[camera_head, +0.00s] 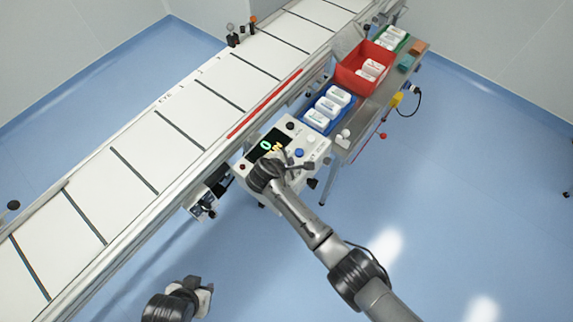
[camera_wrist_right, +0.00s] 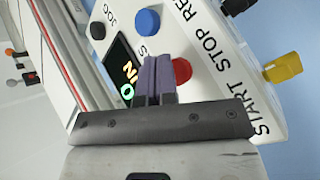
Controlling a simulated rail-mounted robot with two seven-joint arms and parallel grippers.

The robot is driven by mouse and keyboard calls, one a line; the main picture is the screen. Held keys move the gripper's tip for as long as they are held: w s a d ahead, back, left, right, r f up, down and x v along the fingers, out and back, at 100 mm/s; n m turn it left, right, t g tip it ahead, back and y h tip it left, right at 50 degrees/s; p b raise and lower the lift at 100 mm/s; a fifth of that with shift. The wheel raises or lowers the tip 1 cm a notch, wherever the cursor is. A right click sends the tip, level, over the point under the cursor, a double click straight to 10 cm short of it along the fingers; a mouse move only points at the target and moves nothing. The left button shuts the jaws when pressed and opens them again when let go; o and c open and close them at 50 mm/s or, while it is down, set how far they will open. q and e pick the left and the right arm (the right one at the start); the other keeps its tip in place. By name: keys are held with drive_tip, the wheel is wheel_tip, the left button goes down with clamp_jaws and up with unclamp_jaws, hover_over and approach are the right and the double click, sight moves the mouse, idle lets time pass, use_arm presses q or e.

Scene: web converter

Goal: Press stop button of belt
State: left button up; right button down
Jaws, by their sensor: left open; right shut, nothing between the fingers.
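The white control panel (camera_head: 313,128) stands beside the conveyor belt (camera_head: 190,112), with a dark display lit in green and orange. In the right wrist view the panel (camera_wrist_right: 205,42) carries a red button (camera_wrist_right: 182,70), a blue button (camera_wrist_right: 147,21) and a black button (camera_wrist_right: 98,30). The words START, STOP and JOG are printed on it. My right gripper (camera_wrist_right: 158,62) is shut and empty over the panel. Its fingertips overlap the left side of the red button; I cannot tell whether they touch it. My left gripper (camera_head: 205,288) is open and empty, low in the head view, away from the panel.
A side table (camera_head: 357,133) beyond the panel holds a blue bin (camera_head: 317,121), a red bin (camera_head: 350,82) and a green bin (camera_head: 402,44) with white packs. A yellow part (camera_wrist_right: 282,68) sticks out near the panel edge. Open blue floor lies to the right.

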drive_tip(key=shift+f, duration=0.1)
idle(0.4)
drive_tip(key=shift+f, duration=0.5)
idle(0.4)
drive_tip(key=shift+r, duration=0.1)
idle(0.3)
drive_tip(key=shift+r+p, duration=0.95)
drive_tip(key=shift+p, duration=0.1)
